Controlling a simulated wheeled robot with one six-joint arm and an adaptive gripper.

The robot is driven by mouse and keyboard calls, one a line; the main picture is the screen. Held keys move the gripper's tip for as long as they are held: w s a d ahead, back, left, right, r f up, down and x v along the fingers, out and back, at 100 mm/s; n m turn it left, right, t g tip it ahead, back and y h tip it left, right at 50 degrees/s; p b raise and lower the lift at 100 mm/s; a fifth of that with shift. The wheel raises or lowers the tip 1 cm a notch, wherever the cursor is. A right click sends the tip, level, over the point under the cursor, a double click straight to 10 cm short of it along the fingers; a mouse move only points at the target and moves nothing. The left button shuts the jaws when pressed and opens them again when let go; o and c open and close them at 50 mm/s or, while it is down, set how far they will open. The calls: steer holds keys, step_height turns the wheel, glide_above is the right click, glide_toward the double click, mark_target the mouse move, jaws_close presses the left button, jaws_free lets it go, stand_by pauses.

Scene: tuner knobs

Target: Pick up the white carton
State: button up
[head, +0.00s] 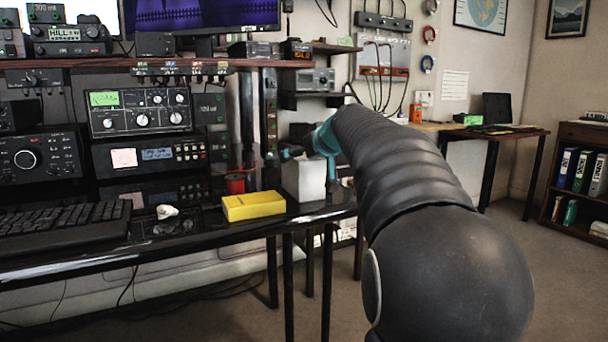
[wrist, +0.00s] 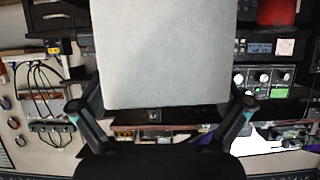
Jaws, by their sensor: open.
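The white carton (head: 304,180) stands upright near the right end of the black desk (head: 150,250). My gripper (head: 318,150) is at the carton, its teal part just above and to the right of it; my arm hides some of this area. In the wrist view the pale face of the carton (wrist: 162,55) fills the upper middle. My open gripper (wrist: 162,100) has one finger at each side of this face. I cannot tell whether the fingers touch it.
A yellow box (head: 253,205) lies just left of the carton. A red spool (head: 235,183) stands behind it. A small white object (head: 167,211) and a keyboard (head: 65,220) lie further left. Radio units (head: 140,113) and shelves stand behind the desk. The floor at right is clear.

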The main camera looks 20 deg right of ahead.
steer(key=shift+w+f, duration=0.2)
steer(key=shift+w, duration=0.3)
steer(key=c, duration=1.2)
